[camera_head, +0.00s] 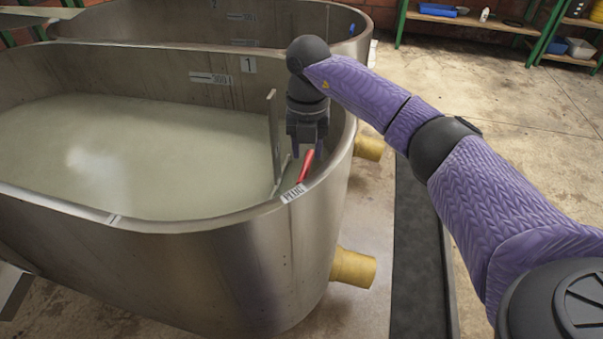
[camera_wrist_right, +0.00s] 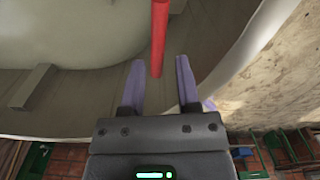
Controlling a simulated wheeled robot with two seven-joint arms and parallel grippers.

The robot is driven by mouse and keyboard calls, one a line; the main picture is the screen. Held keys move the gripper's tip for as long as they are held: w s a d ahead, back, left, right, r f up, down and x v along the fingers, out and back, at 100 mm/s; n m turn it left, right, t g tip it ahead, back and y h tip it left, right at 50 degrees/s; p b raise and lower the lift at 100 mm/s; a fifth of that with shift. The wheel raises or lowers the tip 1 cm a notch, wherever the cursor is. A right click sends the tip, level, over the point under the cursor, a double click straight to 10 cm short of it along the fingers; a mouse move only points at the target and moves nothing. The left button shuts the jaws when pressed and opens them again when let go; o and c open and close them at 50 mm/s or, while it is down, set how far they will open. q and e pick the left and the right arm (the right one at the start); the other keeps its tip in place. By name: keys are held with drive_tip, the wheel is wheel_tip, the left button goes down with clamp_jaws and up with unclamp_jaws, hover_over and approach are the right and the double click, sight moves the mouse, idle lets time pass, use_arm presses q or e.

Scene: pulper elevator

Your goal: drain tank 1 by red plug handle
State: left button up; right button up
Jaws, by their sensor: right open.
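Tank 1 (camera_head: 215,262) is a large steel oval vat holding cloudy pale liquid (camera_head: 120,150), with a "1" label on its far inner wall. The red plug handle (camera_head: 306,166) stands inside its right end, just behind a "PLUG" label (camera_head: 293,194) on the near rim. My right gripper (camera_head: 309,150) points down over that end, close to the handle. In the right wrist view the red handle (camera_wrist_right: 159,40) runs down toward the gap between the two open fingers (camera_wrist_right: 160,85). I cannot tell whether it touches them. My left gripper is not seen.
A flat upright metal plate (camera_head: 275,135) stands in the tank left of the gripper. Yellow pipe stubs (camera_head: 353,268) stick out of the tank's right side. Tank 2 (camera_head: 300,22) is behind. Green shelves (camera_head: 470,22) stand at the back right, with open floor before them.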

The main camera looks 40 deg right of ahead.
sight(306, 165)
wheel_tip(306, 165, down, 4)
drive_tip(key=shift+f+b, duration=0.25)
drive_tip(key=shift+b, duration=0.6)
drive_tip(key=c, duration=0.4)
clamp_jaws()
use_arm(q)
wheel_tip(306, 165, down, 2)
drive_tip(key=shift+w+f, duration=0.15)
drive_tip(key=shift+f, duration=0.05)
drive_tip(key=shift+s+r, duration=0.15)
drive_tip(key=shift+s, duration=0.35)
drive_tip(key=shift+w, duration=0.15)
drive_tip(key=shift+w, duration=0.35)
